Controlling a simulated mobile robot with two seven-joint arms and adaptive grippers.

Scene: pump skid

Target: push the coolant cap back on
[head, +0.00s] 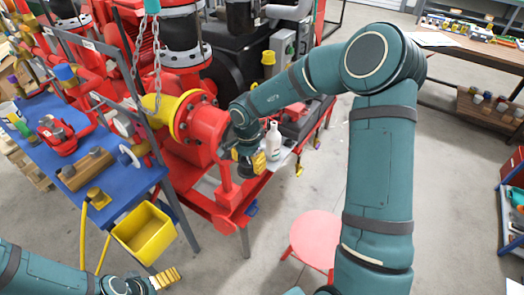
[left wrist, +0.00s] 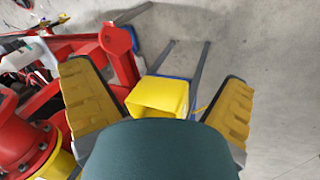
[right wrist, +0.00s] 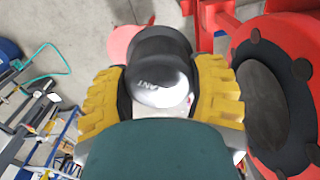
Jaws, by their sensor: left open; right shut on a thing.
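My right gripper (head: 248,162) is shut on a dark round cap, which I take as the coolant cap (right wrist: 160,82). In the right wrist view it sits between the two yellow fingers and has a shiny grey face with lettering ending in "ANT". In the head view my gripper hides most of it, in front of the red flange and beside a white bottle (head: 273,142). I cannot tell whether the cap touches anything. My left gripper (left wrist: 160,100) is open and empty, low at the left in the head view.
A blue table (head: 133,180) with valve parts and a yellow bin (head: 146,232) stands at the left. The red pump skid (head: 205,200) fills the middle. A pink stool (head: 312,238) stands in front. A wooden bench (head: 460,50) is at the back right. Open floor lies between.

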